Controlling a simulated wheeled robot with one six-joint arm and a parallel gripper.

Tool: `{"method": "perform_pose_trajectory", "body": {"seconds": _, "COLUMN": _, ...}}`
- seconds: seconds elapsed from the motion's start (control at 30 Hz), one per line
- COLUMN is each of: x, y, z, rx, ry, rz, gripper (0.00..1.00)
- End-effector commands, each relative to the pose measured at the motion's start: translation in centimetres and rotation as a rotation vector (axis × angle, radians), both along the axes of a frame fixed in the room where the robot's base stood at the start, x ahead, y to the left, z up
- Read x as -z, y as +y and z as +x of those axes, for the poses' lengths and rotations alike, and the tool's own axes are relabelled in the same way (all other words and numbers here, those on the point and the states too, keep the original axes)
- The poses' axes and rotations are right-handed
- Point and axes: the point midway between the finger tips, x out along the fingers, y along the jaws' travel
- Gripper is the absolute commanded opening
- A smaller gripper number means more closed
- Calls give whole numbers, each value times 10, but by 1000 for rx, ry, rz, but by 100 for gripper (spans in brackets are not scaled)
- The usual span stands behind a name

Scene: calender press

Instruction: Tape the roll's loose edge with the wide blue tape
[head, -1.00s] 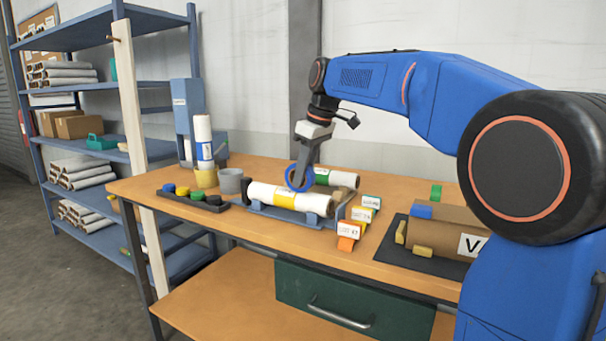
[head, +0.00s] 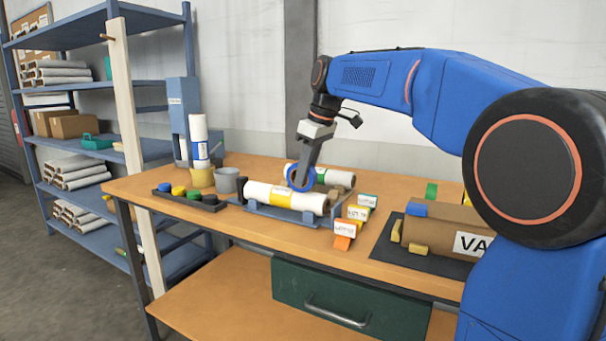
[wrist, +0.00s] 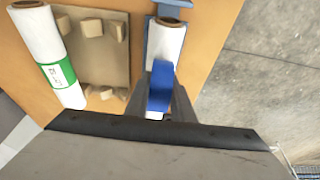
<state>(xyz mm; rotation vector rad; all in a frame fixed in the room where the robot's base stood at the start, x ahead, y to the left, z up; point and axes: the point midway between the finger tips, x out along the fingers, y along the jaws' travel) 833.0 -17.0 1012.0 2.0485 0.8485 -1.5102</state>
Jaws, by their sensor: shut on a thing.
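Whether the tape touches the roll, and where the loose edge lies, I cannot tell.
Behind lies another white roll with a green band (head: 340,178). Small labelled blocks (head: 345,228) stand right of the cradle. A tray of coloured round pieces (head: 190,198) and a grey cup (head: 226,180) are to the left. A brown labelled roll (head: 440,236) lies on a dark mat.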

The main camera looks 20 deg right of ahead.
Motion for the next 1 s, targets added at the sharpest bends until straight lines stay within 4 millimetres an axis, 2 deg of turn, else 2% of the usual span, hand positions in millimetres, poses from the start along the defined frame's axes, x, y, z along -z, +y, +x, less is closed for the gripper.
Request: {"method": "perform_pose_trajectory", "body": {"seconds": 1.0, "x": 0, "y": -13, "z": -13, "rx": 1, "ry": 2, "rz": 0, "gripper": 4}}
